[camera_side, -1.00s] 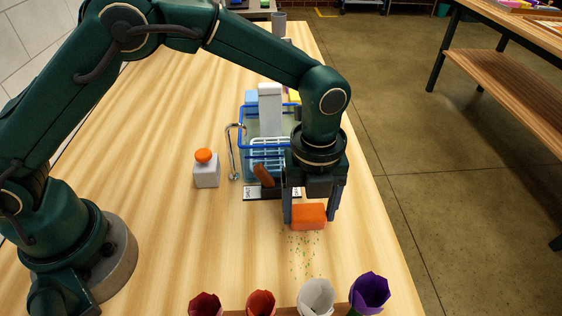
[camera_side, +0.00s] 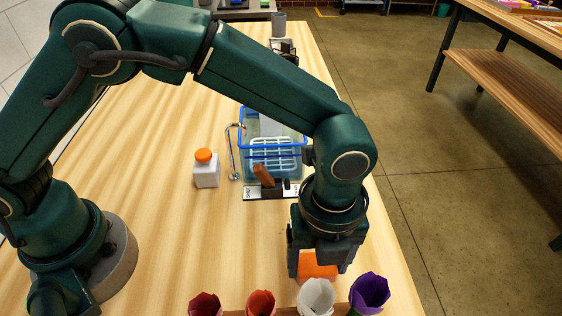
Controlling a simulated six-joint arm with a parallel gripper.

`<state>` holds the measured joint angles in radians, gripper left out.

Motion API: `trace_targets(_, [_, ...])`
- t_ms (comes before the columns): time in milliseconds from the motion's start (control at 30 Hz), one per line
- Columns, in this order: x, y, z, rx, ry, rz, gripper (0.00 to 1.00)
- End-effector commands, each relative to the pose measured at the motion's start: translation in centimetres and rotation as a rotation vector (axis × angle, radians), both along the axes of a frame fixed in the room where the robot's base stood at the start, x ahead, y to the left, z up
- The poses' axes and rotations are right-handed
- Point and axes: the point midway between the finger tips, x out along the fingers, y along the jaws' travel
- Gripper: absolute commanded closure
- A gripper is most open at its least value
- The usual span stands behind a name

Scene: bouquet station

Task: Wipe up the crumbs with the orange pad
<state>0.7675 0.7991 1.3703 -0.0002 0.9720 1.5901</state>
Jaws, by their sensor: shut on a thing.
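The orange pad (camera_side: 318,267) is a small block between the two fingers of my gripper (camera_side: 318,268). My gripper is shut on it, low over the wooden table, just behind the white flower wrap. I cannot tell whether the pad touches the table. No crumbs show in this view now; the patch where they lay is behind or under my gripper and the pad.
Flower wraps in dark red (camera_side: 205,304), red (camera_side: 261,303), white (camera_side: 317,297) and purple (camera_side: 369,292) stand close along the front. A blue-rimmed basket (camera_side: 262,145), a labelled strip (camera_side: 262,193) and an orange-capped bottle (camera_side: 206,170) stand farther back. The table's left-middle is clear (camera_side: 180,235).

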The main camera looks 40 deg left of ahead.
Motion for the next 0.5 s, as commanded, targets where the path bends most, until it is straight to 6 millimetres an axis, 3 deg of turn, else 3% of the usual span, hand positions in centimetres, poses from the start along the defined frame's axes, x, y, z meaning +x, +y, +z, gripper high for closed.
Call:
trace_targets(100, [-0.8,-0.8,0.0,0.000,0.000,-0.003,0.71])
trace_targets(500, [2.1,2.0,0.0,0.000,0.000,0.003,0.71])
